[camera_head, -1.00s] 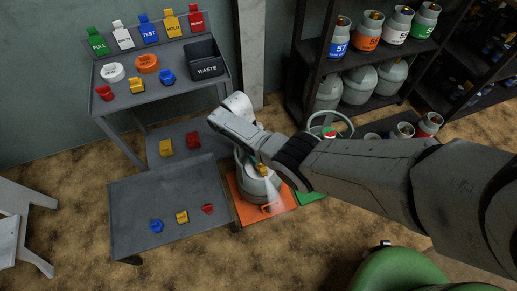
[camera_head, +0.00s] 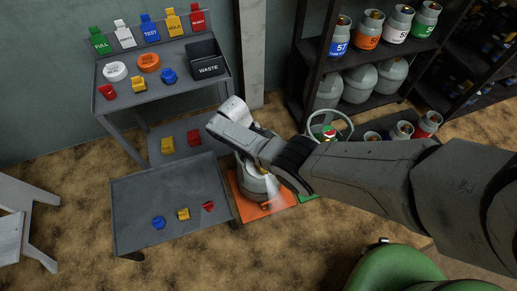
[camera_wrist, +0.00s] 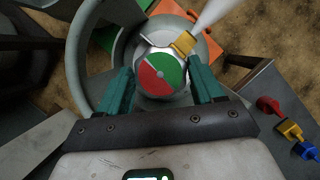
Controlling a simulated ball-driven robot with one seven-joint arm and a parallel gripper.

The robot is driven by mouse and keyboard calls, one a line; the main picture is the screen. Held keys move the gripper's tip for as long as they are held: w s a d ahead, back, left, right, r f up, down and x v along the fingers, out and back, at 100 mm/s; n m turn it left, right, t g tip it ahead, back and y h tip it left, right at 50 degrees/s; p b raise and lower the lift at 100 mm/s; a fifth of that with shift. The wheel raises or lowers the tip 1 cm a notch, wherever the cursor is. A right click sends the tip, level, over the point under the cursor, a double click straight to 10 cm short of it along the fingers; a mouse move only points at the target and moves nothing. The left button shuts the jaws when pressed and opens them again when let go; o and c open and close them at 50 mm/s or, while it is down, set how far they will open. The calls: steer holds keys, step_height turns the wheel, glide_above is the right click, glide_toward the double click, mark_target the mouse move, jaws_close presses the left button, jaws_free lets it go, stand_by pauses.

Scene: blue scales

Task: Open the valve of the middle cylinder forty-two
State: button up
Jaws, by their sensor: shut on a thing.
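A grey gas cylinder (camera_head: 257,187) stands upright on an orange mat (camera_head: 265,208), partly hidden under my arm; its number does not show. In the wrist view its valve knob (camera_wrist: 159,76) has a round top, half green and half red. My gripper (camera_wrist: 160,84) is over the cylinder with its two teal fingers on opposite sides of the knob, shut on it. A yellow fitting (camera_wrist: 184,43) sits beside the knob, and a white plume spreads from it. In the head view the fingers and knob are hidden by my wrist.
A low grey table (camera_head: 185,228) with blue, yellow and red pieces is left of the cylinder. Behind it stands a bench with coloured tags and a waste bin (camera_head: 207,66). Cylinder shelves (camera_head: 318,72) are behind right.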

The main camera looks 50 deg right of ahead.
steer(key=o, duration=1)
steer(key=shift+o, duration=0.2)
steer(key=p+v, duration=0.4)
steer(key=v, duration=0.6)
steer(key=shift+r, duration=0.4)
steer(key=shift+w, duration=0.15)
